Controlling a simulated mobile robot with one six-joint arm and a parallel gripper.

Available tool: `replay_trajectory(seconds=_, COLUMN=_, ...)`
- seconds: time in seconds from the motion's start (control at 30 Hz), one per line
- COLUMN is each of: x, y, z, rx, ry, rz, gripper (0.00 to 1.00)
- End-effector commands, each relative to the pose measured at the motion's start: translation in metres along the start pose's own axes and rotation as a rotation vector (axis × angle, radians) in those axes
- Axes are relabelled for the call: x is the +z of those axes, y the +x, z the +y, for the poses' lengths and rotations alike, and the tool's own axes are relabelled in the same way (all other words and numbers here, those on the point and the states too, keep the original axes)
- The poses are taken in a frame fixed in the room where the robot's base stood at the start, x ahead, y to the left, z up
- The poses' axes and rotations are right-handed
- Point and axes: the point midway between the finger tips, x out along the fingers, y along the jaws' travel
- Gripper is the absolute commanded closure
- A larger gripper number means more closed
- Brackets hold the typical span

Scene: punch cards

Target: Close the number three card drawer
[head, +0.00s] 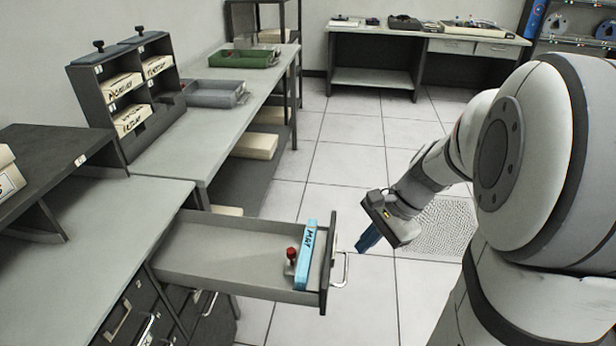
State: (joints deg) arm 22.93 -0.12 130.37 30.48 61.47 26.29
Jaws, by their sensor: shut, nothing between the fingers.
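An open drawer (215,250) sticks out to the right from the dark cabinet under the left bench. Its front panel is dark with a pale handle (339,268) on the outside. Inside, near the front, lie a blue block (306,258) marked "MAY" and a small red-knobbed object (291,254). I cannot read a number on the drawer. My gripper (367,240) has blue fingers, shut and empty. It is just right of the drawer front and handle, pointing down, and looks apart from the handle.
Other drawers with handles (120,318) are below in the cabinet. A card rack (122,95) with labelled bundles, a grey tray (213,93) and a green tray (243,58) stand on the benches. A far table (425,36) is at the back. Tiled floor is clear behind the drawer.

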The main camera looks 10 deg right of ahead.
Motion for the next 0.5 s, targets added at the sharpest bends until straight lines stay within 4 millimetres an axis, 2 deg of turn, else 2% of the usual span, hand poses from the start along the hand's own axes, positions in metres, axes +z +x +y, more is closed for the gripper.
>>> replay_trajectory(seconds=0.03, x=-0.021, y=0.011, z=-0.004, rx=-0.033, ry=0.137, rz=-0.052, gripper=1.0)
replay_trajectory(seconds=0.1, x=-0.041, y=0.017, z=-0.012, rx=-0.081, ry=0.309, rz=-0.118, gripper=1.0)
replay_trajectory(seconds=0.23, x=-0.071, y=0.022, z=-0.021, rx=-0.147, ry=0.538, rz=-0.21, gripper=1.0)
replay_trajectory(seconds=0.37, x=-0.086, y=0.024, z=-0.026, rx=-0.18, ry=0.652, rz=-0.259, gripper=1.0)
replay_trajectory(seconds=0.5, x=-0.088, y=0.034, z=-0.03, rx=-0.187, ry=0.68, rz=-0.274, gripper=1.0)
